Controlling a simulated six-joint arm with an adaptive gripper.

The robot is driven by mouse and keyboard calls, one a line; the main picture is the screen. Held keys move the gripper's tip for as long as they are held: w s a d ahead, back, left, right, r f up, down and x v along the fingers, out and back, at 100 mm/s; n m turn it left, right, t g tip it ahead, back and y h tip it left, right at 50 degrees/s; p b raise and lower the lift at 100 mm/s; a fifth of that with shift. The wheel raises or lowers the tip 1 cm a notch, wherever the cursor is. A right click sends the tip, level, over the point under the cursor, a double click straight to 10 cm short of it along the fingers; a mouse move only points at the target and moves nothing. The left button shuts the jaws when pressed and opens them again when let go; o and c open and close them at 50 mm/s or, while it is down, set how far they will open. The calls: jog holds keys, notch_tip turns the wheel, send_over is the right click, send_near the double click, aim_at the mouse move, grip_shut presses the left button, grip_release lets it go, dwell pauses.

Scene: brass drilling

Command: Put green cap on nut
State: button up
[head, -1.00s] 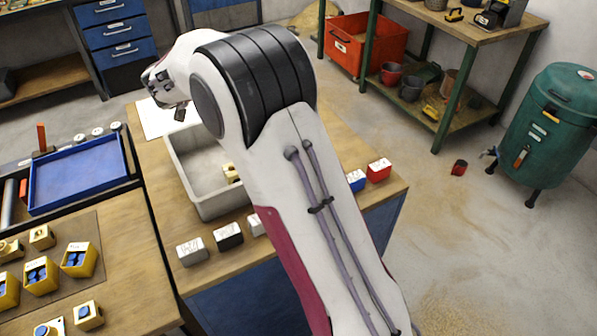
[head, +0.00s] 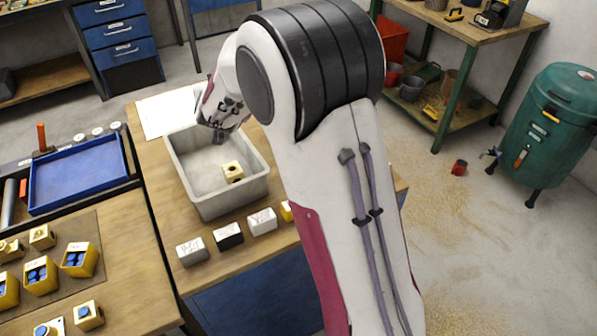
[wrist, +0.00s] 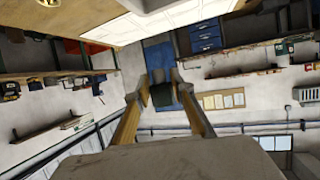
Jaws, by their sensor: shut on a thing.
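A brass nut (head: 232,172), block-shaped with a dark hole in its top, lies in the grey bin (head: 236,206) toward its front. My gripper (head: 219,135) is over the back part of the bin, behind the nut and apart from it. In the wrist view my gripper (wrist: 162,82) is shut on a small dark cap (wrist: 161,95) between its fingertips. The cap looks dark grey-green; its exact colour and underside cannot be told.
Small labelled blocks stand before the bin: grey (head: 192,251), black (head: 229,235) and white (head: 262,221). My arm hides the bench's right part. A blue tray (head: 79,172) and several yellow boxes (head: 79,260) are at left. White paper (head: 165,113) lies behind the bin.

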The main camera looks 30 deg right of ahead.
jog(key=s+d+f+n+y, duration=0.2)
jog(key=s+d, duration=0.5)
jog(key=s+d+f+n+y, duration=0.1)
jog(key=s+d+f+y, duration=0.1)
jog(key=s+d, duration=0.5)
jog(key=s+a+f+n+y, duration=0.1)
jog(key=s+a+n+y, duration=0.1)
jog(key=s+n+y, duration=0.2)
jog(key=shift+s+f+y, duration=0.15)
jog(key=shift+s+y, duration=0.15)
jog(key=shift+s, duration=1.5)
jog(key=shift+d+f+g, duration=0.1)
jog(key=shift+f+g, duration=0.05)
jog(key=shift+g, duration=0.15)
jog(key=shift+f, duration=2.75)
jog(key=shift+f, duration=0.15)
